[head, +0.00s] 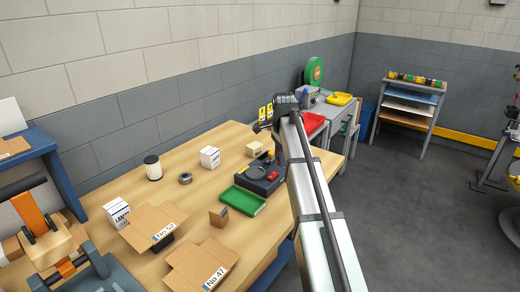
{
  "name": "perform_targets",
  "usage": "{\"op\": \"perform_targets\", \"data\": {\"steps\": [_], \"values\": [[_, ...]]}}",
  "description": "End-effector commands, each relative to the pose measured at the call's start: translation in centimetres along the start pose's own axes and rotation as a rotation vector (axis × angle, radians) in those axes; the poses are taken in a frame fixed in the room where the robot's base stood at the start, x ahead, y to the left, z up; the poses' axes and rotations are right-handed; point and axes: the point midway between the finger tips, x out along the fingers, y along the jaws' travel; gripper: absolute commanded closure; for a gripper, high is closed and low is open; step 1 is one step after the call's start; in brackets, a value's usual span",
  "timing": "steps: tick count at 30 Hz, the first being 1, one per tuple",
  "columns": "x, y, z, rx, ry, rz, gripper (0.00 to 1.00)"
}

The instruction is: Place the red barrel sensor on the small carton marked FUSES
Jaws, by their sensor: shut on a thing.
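My arm rises from the bottom right to a dark joint near the back of the workbench. My gripper does not show clearly; it is hidden by the arm or too small to make out. I cannot pick out the red barrel sensor for sure. Small cartons stand apart on the bench: a tan one (254,149) near the back, a white one (210,157) left of it, a brown one (219,216) nearer the front, and a white one (117,212) at the left. I cannot read FUSES on any of them.
A dark device with a round plate (258,173) stands beside my arm, with a green tray (242,201) before it. Two open cartons (153,222) (201,266) lie at the front. A white spool (153,168) and a grey ring (185,178) stand behind.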

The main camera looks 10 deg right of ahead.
Motion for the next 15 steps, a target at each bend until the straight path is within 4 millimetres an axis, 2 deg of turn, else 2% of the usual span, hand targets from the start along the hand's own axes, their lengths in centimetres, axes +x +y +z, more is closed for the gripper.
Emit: {"op": "perform_targets", "data": {"steps": [1, 5, 9, 15], "values": [[-0.5, -2.5, 0.6, -0.013, 0.0, 0.002, 0.97], [-1.4, -7.0, 1.9, -0.039, -0.001, 0.007, 0.97], [-2.4, -12.4, 3.0, -0.055, -0.001, 0.01, 0.97], [-3.9, -20.0, 3.6, -0.015, 0.0, 0.009, 0.97]]}}
